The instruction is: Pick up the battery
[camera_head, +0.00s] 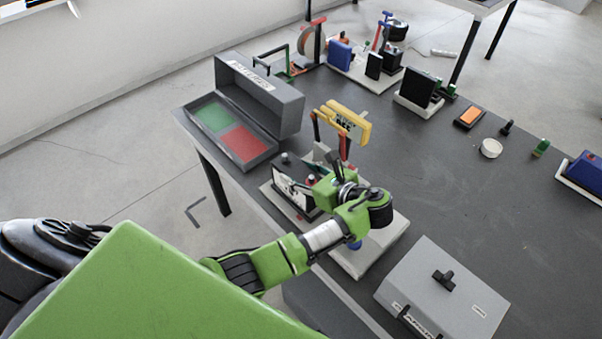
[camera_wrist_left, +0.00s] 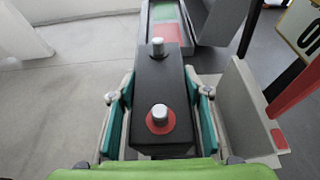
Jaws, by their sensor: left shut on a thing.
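The battery is a dark block with two silver terminals on top, one ringed in red. In the left wrist view the battery (camera_wrist_left: 157,100) lies lengthwise between the two green-lined fingers of my left gripper (camera_wrist_left: 160,112), which is shut on its sides. In the head view the battery (camera_head: 292,188) shows partly behind my left gripper (camera_head: 312,184), at the near edge of the table beside a light stand. I cannot tell whether its underside touches the stand. My right gripper is not in view.
An open grey box (camera_head: 262,98) with green and red floor areas stands at the left. A yellow sign on a red post (camera_head: 344,146) rises just behind the gripper. A closed grey case (camera_head: 445,290) stands at the front right.

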